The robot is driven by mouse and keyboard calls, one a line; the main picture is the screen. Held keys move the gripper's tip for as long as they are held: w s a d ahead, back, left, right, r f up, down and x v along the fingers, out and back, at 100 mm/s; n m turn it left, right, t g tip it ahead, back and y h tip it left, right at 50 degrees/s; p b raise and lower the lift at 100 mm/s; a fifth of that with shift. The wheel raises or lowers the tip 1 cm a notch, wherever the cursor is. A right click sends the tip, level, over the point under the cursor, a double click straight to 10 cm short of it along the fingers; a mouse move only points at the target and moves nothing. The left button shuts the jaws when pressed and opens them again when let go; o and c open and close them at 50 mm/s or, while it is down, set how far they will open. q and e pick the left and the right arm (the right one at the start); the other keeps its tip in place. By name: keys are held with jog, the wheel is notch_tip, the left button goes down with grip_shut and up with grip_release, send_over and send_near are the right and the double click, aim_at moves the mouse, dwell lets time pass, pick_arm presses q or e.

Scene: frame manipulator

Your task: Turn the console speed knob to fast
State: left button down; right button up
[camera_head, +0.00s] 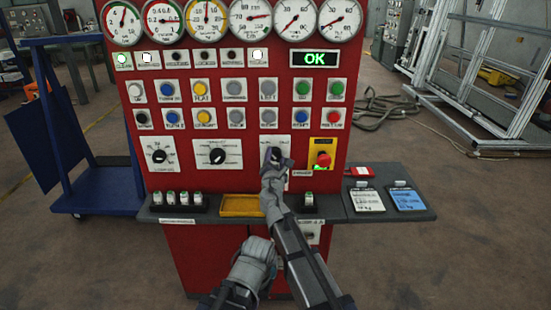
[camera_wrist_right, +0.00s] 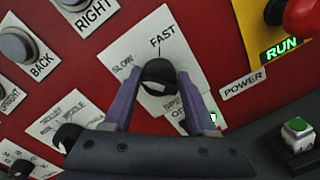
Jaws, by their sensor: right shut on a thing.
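The black speed knob (camera_wrist_right: 158,74) sits on a white plate (camera_wrist_right: 120,45) marked SLOW and FAST on the red console (camera_head: 240,140). In the right wrist view, the two purple fingers of my right gripper (camera_wrist_right: 160,82) are shut on the knob from both sides. The FAST label stands just above the knob and SLOW to its upper left. I cannot tell exactly where the knob points. In the head view, my right gripper (camera_head: 276,163) covers much of the knob. My left gripper (camera_head: 256,255) is low in front of the console, its fingers not clear.
A red button on a yellow plate (camera_head: 323,158) is right of the knob. Two other black knobs (camera_head: 217,156) are to its left. A grey shelf (camera_head: 340,207) below holds a yellow tray (camera_head: 242,205) and cards (camera_head: 405,198). A blue cart (camera_head: 100,190) stands left.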

jog(key=c, duration=0.3)
jog(key=shift+c, duration=0.2)
jog(key=shift+m, duration=0.3)
jog(key=m, duration=0.2)
jog(key=shift+m, duration=0.4)
jog(key=m, duration=0.3)
jog(key=shift+p, duration=0.3)
jog(key=m, duration=0.6)
jog(key=shift+f+m+g+y, duration=0.15)
jog(key=shift+m+g+y, duration=0.15)
jog(key=shift+m, duration=0.1)
jog(key=o, duration=1.3)
jog(key=shift+d, duration=0.1)
jog(key=shift+o, duration=0.2)
